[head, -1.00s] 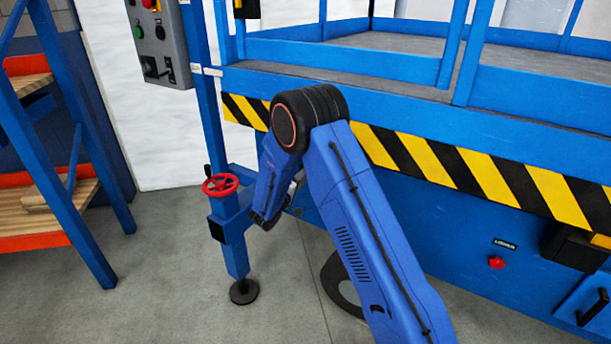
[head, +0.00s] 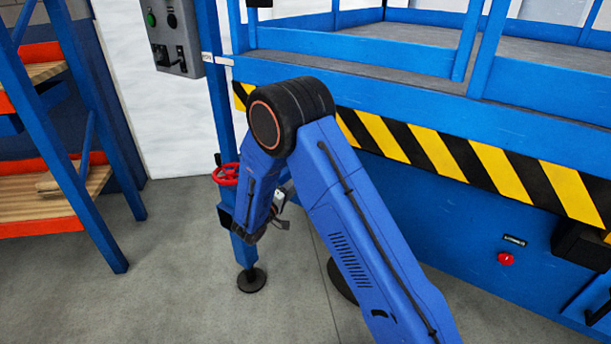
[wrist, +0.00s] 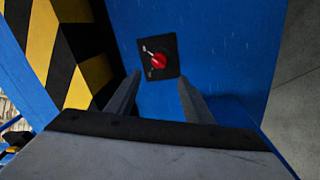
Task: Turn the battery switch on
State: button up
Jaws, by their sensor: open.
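The battery switch (wrist: 159,61) is a red rotary knob on a black square plate fixed to the blue panel. In the wrist view it sits beyond and between my fingertips, with a light mark at the plate's upper left. My gripper (wrist: 156,88) is open and empty, and its two fingers point at the switch without visibly touching it. In the head view my arm hides the switch, and my fingers are mostly hidden behind my forearm.
A red handwheel (head: 227,174) on a blue outrigger leg stands beside my forearm. A yellow-black striped edge (wrist: 68,50) lies left of the switch. A red button (head: 506,258) is on the panel further right. A grey control box (head: 172,32) hangs at the upper left.

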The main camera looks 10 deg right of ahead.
jog(key=shift+v, duration=2.65)
jog(key=s+d+r+m+g+y, duration=0.1)
jog(key=s+d+r+m+g, duration=0.1)
jog(key=s+d+r+g, duration=0.4)
jog(key=s+d+r+m+g, duration=0.1)
jog(key=s+d+r+g, duration=0.15)
jog(key=s+d, duration=0.55)
jog(key=s+d+r+m+g+y, duration=0.1)
jog(key=s+d+r+m+g, duration=0.15)
jog(key=s+d+r, duration=0.5)
jog(key=s+d+g+y, duration=0.2)
jog(key=s+d+y, duration=0.25)
jog(key=s, duration=0.75)
jog(key=s+a+r+t+y, duration=0.2)
jog(key=s+a+t+y, duration=0.2)
jog(key=s, duration=0.7)
jog(key=shift+a+y, duration=1.15)
jog(key=shift+y, duration=0.3)
